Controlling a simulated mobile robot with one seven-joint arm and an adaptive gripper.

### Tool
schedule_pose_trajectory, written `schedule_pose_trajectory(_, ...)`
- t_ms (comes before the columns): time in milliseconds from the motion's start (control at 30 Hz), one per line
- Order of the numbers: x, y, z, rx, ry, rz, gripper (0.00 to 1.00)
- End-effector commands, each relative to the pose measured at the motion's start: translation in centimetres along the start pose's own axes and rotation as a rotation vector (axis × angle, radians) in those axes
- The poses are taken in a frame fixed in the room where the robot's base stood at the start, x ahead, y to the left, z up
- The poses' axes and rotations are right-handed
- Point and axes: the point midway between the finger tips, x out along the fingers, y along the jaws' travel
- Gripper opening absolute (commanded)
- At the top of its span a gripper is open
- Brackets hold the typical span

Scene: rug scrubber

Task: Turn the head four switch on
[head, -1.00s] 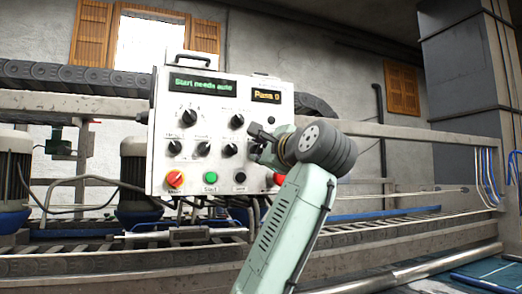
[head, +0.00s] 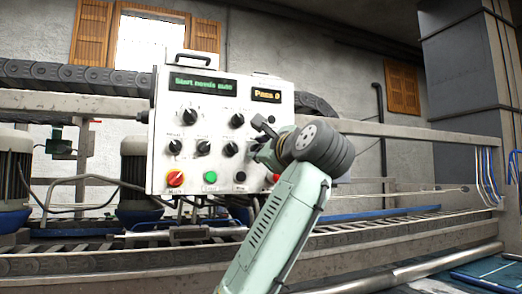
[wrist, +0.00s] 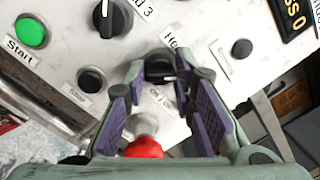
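The white control panel (head: 215,92) faces me in the head view. In the wrist view, a black rotary switch (wrist: 160,66) sits between my gripper's fingertips, beside a partly hidden label starting "Hea". A partly covered on/off label shows below it. My gripper (wrist: 162,78) has its purple-padded fingers spread on either side of this switch; I cannot tell whether they touch it. In the head view my gripper (head: 260,133) is at the panel's right side, and my arm hides the switch there.
A red button (wrist: 145,148) lies below the switch, between my fingers. A black knob (wrist: 108,18), a green Start button (wrist: 31,32) and black buttons are close by. The panel displays read "Start needs auto" and "Pass 0". A conveyor frame (head: 410,133) runs behind.

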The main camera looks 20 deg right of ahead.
Motion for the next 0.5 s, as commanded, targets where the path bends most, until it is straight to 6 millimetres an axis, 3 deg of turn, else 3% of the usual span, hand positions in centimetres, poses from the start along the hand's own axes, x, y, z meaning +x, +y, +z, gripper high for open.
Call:
schedule_pose_trajectory(267,0.05,0.16,-0.13,0.0,0.002,0.004,0.42)
schedule_pose_trajectory(500,0.03,0.08,-0.04,-0.001,0.001,0.002,0.43)
